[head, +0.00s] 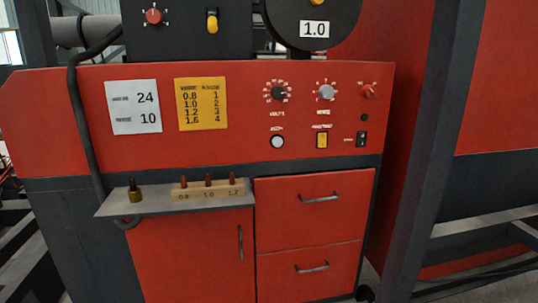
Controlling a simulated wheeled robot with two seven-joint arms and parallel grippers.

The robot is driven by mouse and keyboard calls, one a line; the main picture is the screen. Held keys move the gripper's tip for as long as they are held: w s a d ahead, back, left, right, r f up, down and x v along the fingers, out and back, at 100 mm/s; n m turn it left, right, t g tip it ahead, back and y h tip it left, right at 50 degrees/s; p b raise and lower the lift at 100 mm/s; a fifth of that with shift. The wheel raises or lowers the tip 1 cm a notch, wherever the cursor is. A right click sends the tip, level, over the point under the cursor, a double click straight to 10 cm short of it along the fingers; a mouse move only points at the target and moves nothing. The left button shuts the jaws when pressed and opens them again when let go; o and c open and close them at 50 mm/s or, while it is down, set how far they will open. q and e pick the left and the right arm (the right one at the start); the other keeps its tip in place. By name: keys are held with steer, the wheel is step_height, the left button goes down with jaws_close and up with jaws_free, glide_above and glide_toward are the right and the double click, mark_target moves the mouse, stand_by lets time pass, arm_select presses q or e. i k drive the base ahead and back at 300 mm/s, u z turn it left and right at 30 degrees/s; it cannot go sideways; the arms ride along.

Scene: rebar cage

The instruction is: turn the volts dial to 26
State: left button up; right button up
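The volts dial (278,92) is a dark round knob ringed by small white marks on the red front panel of the machine (240,142). The label below it seems to read VOLTS. Its marks and pointer are too small for me to read the setting. A white card (134,107) on the left of the panel shows 24 on its upper line and 10 on its lower line. Neither of my grippers is in view, and nothing covers the dial.
Right of the dial are a grey knob (326,92) and a red knob (368,91). Below are a white button (277,142), a yellow switch (322,140) and a black switch (362,139). A grey shelf (150,207) juts out lower left, holding a wooden block (208,190) with tips.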

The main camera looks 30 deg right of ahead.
mark_target(278, 92)
steer(key=u, duration=1.45)
steer(key=i, duration=1.05)
steer(key=z, duration=2.15)
